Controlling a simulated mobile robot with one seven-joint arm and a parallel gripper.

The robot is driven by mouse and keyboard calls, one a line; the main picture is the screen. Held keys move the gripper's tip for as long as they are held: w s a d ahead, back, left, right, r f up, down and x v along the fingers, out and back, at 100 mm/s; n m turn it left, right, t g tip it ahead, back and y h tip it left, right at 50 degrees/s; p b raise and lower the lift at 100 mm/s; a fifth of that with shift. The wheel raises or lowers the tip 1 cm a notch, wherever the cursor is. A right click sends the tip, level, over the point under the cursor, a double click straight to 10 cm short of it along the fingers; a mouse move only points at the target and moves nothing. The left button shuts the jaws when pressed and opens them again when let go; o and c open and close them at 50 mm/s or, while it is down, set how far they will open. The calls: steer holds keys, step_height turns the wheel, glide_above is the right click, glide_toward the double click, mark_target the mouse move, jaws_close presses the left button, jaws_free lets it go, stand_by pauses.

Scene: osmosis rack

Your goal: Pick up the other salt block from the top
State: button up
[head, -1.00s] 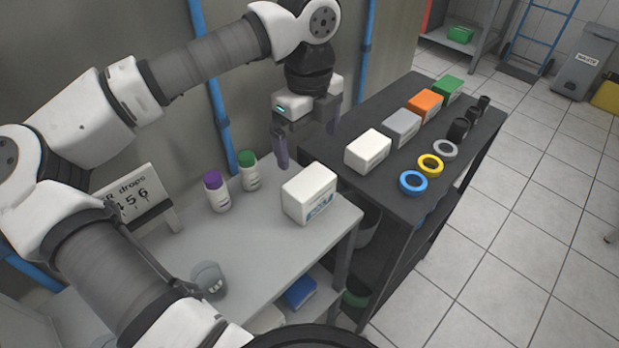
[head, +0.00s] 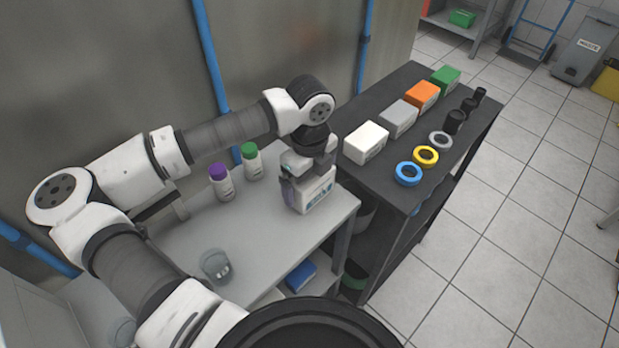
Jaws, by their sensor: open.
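A white block with a blue-marked label (head: 316,196) stands on the grey table near its right end. A second white block (head: 366,143) sits at the near left of the dark rack's top. My gripper (head: 308,184) is open, pointing down over the labelled block on the grey table. One finger shows at that block's left side; the other is mostly hidden. I cannot tell whether the fingers touch the block. The gripper hides much of the block's top.
A grey block (head: 398,119), an orange block (head: 423,95) and a green block (head: 445,77) line the rack top. Blue, yellow and grey rings (head: 426,156) lie beside them. A purple-capped bottle (head: 221,183), a green-capped bottle (head: 251,162) and a clear beaker (head: 215,266) stand on the grey table (head: 265,245).

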steer(key=shift+f, duration=0.1)
steer(key=shift+c, duration=0.3)
steer(key=c, duration=1.4)
